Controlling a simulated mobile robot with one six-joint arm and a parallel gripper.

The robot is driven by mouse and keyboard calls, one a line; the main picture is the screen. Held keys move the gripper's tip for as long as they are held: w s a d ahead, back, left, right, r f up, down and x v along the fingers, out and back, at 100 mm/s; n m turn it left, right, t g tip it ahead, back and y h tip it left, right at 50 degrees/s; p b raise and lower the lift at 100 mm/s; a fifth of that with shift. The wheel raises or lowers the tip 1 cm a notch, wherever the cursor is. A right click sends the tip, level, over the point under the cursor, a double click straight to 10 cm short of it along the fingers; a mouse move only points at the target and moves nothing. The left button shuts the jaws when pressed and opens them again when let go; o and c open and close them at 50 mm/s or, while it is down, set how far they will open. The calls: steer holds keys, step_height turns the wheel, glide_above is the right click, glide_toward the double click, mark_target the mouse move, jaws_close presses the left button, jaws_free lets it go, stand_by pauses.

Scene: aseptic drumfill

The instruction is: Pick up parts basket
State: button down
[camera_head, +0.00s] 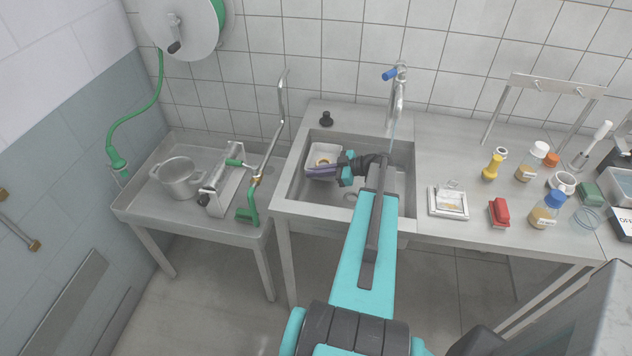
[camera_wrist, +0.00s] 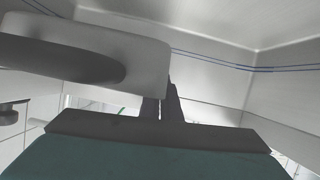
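A small white box-shaped basket (camera_head: 322,154) sits in the left part of the sink, with a tan ring-shaped part inside. I take it to be the parts basket. My gripper (camera_head: 322,173) reaches into the sink and lies across the basket's near side, covering part of it. Whether it touches the basket I cannot tell. In the wrist view my two dark fingers (camera_wrist: 163,105) stand close together with a narrow gap. A large pale grey rounded shape (camera_wrist: 130,50) fills the upper left there. I cannot make out what it is.
The sink (camera_head: 297,191) has raised walls, and a tall tap (camera_head: 398,95) stands at its back. On the right counter are a small tray (camera_head: 448,202), a red item (camera_head: 499,213) and several bottles. A left table (camera_head: 146,207) holds a metal pot (camera_head: 178,180).

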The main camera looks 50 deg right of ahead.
step_height(320, 180, up, 11)
steer(key=b, duration=0.4)
steer(key=s+d+b, duration=0.2)
steer(key=s+d, duration=0.2)
steer(key=s, duration=0.3)
steer(key=s+d+b, duration=0.3)
steer(key=s+d, duration=0.2)
steer(key=s, duration=0.3)
steer(key=shift+s, duration=0.3)
steer(key=shift+w+a+r, duration=0.1)
steer(key=shift+r, duration=0.05)
